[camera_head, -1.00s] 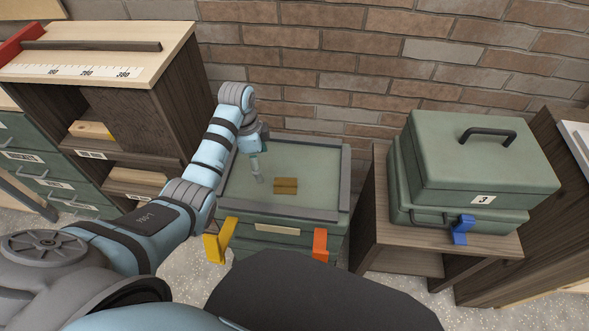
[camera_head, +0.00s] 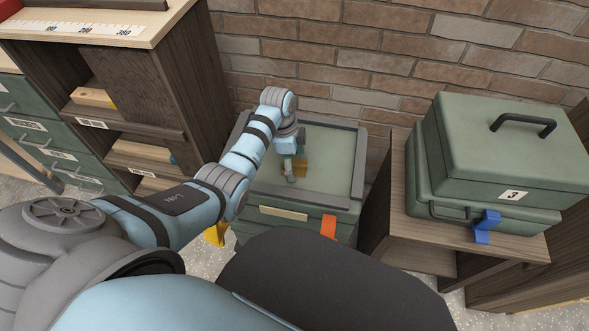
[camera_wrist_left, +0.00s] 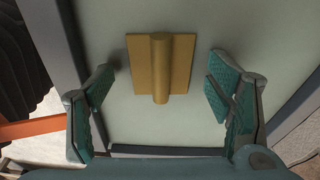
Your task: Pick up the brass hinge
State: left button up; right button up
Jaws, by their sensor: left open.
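The brass hinge (camera_wrist_left: 161,66) lies flat on the green case lid, with its round knuckle up the middle in the left wrist view. It also shows in the head view (camera_head: 301,169), partly hidden behind my left gripper (camera_head: 291,172). In the left wrist view my left gripper (camera_wrist_left: 163,105) is open and empty, with one finger on each side of the hinge and space between each finger and the hinge. The fingers touch nothing that I can see. My right gripper is not in view.
The green case (camera_head: 338,160) has a raised grey rim around its top. An orange latch (camera_head: 328,227) is on its front. A green toolbox (camera_head: 510,150) with a black handle stands on the wooden stand at right. A wooden cabinet (camera_head: 150,90) stands close at left.

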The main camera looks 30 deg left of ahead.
pick_arm(q)
jog(key=shift+r, duration=0.1)
jog(key=shift+c, duration=0.5)
grip_shut()
